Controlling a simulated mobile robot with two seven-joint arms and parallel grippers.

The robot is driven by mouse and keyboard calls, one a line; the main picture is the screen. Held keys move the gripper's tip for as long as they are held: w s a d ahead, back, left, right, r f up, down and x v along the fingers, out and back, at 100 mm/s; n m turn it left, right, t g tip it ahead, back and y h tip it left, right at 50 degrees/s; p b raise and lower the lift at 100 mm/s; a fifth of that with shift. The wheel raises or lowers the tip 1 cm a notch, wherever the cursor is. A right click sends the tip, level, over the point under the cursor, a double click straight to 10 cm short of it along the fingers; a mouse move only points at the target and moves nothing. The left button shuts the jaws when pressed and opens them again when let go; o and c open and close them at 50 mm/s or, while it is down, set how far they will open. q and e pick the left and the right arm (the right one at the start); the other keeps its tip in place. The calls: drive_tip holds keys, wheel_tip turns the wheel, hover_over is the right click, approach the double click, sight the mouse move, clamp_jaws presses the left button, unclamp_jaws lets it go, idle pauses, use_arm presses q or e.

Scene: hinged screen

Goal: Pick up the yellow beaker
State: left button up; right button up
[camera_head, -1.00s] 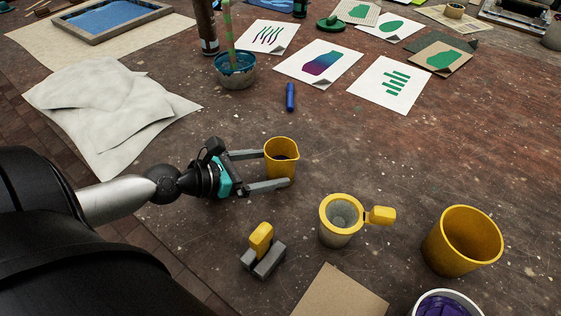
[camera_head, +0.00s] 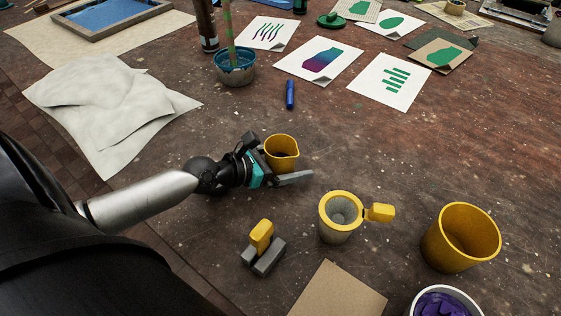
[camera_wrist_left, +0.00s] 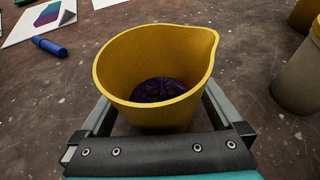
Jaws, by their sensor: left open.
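The yellow beaker (camera_head: 282,152) stands upright on the table, with a pouring lip at its rim and something dark inside. It fills the middle of the left wrist view (camera_wrist_left: 158,72). My left gripper (camera_head: 290,172) is open around the beaker, low near the table, with one finger on each side of it. In the left wrist view the beaker is deep between the fingers, close to the palm. The lower parts of the fingers are hidden behind the beaker. My right gripper is not in view.
A grey cup with yellow rim and handle (camera_head: 341,218) stands right of the beaker. A larger yellow cup (camera_head: 462,238) stands further right. A yellow-handled grey tool (camera_head: 262,247) lies nearer. A blue marker (camera_head: 290,95) lies beyond. Table around the beaker is mostly clear.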

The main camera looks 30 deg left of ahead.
use_arm(q)
drive_tip(key=c, duration=1.5)
